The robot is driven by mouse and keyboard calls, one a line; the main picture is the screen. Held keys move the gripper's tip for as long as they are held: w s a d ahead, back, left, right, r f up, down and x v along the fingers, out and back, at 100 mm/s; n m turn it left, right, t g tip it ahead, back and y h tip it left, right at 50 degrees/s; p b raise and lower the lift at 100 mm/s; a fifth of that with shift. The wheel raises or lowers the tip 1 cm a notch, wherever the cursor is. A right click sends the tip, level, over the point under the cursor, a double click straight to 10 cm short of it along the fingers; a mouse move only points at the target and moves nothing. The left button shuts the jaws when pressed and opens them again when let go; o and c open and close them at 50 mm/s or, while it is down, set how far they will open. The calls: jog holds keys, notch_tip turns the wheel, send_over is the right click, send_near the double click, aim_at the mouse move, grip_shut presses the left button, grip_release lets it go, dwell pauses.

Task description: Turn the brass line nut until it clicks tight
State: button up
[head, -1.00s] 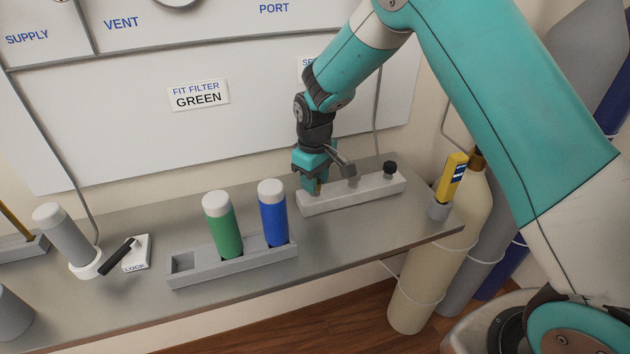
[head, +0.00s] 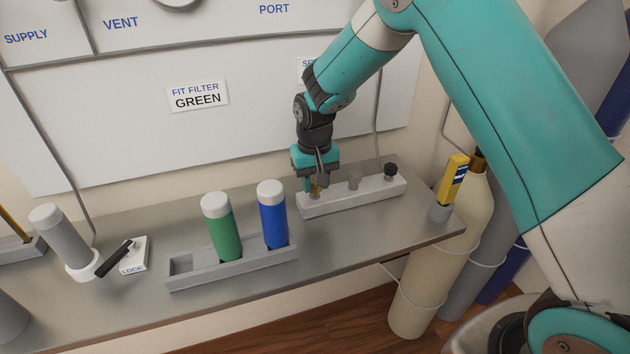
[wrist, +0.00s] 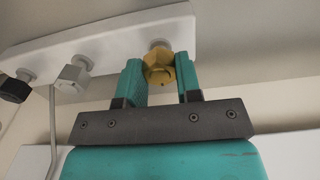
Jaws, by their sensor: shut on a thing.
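The brass line nut (wrist: 158,69) sits on a short fitting at the end of a pale manifold block (wrist: 115,35). In the wrist view it lies between the two teal fingers of my gripper (wrist: 160,75), which is shut on it. In the head view my gripper (head: 312,187) points down at the left end of the manifold block (head: 340,199). A small part of the brass nut (head: 316,188) shows there beside the fingers, mostly hidden by them.
A grey fitting (head: 354,180) and a black knob (head: 390,170) stand along the same block. A rack (head: 181,264) holding a green filter (head: 222,228) and a blue filter (head: 272,215) stands in front on the left. A yellow tool (head: 453,178) stands in a holder at right.

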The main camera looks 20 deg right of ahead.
jog(key=shift+r, duration=0.1)
jog(key=o, duration=0.9)
notch_tip(320, 180, up, 17)
jog(key=b, duration=0.3)
jog(key=shift+r, duration=0.2)
jog(key=s+a+n+y, duration=0.1)
jog(key=s+n, duration=0.1)
jog(key=s, duration=0.8)
jog(key=s+a+n+y, duration=0.1)
jog(key=s+a+n, duration=0.1)
jog(key=s, duration=0.9)
jog(key=s+a+n+y, duration=0.1)
jog(key=s+n+y, duration=0.1)
jog(key=s, duration=0.8)
jog(key=shift+s+a+f+n, duration=0.15)
jog(key=shift+a+f+n, duration=0.2)
jog(key=shift+n, duration=0.35)
